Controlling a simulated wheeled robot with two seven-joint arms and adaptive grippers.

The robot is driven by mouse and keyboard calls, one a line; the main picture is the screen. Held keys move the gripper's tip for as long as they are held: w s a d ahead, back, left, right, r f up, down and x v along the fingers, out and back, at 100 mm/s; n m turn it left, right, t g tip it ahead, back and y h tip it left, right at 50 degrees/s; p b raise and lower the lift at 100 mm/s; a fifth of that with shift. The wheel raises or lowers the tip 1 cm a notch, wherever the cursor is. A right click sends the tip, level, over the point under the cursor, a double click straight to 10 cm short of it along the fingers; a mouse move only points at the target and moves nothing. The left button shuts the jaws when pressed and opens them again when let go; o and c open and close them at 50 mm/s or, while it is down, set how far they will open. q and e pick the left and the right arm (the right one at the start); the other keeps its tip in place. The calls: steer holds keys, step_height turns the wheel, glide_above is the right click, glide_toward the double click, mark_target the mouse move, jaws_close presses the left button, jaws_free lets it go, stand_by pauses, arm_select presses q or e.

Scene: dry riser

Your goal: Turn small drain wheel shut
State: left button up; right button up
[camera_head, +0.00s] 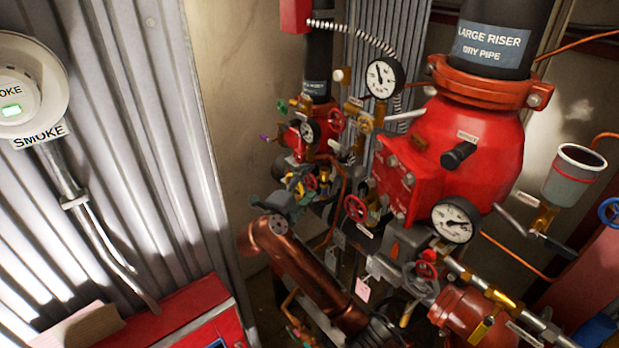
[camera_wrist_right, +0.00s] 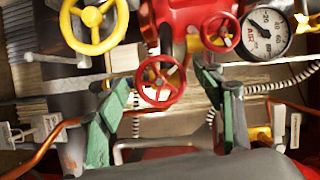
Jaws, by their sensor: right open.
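My right gripper (camera_head: 290,190) is at the smaller red valve assembly left of the large riser in the head view. In the right wrist view, its green-padded fingers (camera_wrist_right: 165,80) are open and apart. A small red handwheel (camera_wrist_right: 160,82) shows in the gap between the fingertips, and I see no finger closed on it. Another red wheel (camera_wrist_right: 220,32) is above right of it, and a yellow wheel (camera_wrist_right: 94,25) is above left. No label shows which is the small drain wheel. My left gripper is not in view.
The large red riser valve (camera_head: 465,150) stands to the right with a gauge (camera_head: 383,78) beside it. A copper pipe (camera_wrist_right: 45,150) and a pressure gauge (camera_wrist_right: 268,35) are near the fingers in the wrist view. Corrugated wall (camera_head: 130,130) is at left.

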steer(key=shift+w+d, duration=0.3)
steer(key=shift+w, duration=0.2)
steer(key=c, duration=1.2)
steer(key=shift+o, duration=0.2)
steer(key=shift+f+m+b, duration=0.25)
steer(key=shift+m+b, duration=0.15)
steer(key=shift+b, duration=0.2)
steer(key=m+t+b, duration=0.1)
steer(key=m+b, duration=0.2)
steer(key=b, duration=0.1)
steer(key=shift+f+h, duration=0.15)
steer(key=shift+h, duration=0.25)
steer(key=shift+r+m+t+h+b, duration=0.2)
steer(key=shift+m+h+b, duration=0.1)
steer(key=shift+m+b, duration=0.55)
steer(key=shift+r+m+t+h+b, duration=0.1)
steer(key=shift+m+t+h+b, duration=0.15)
steer(key=shift+m+b, duration=0.6)
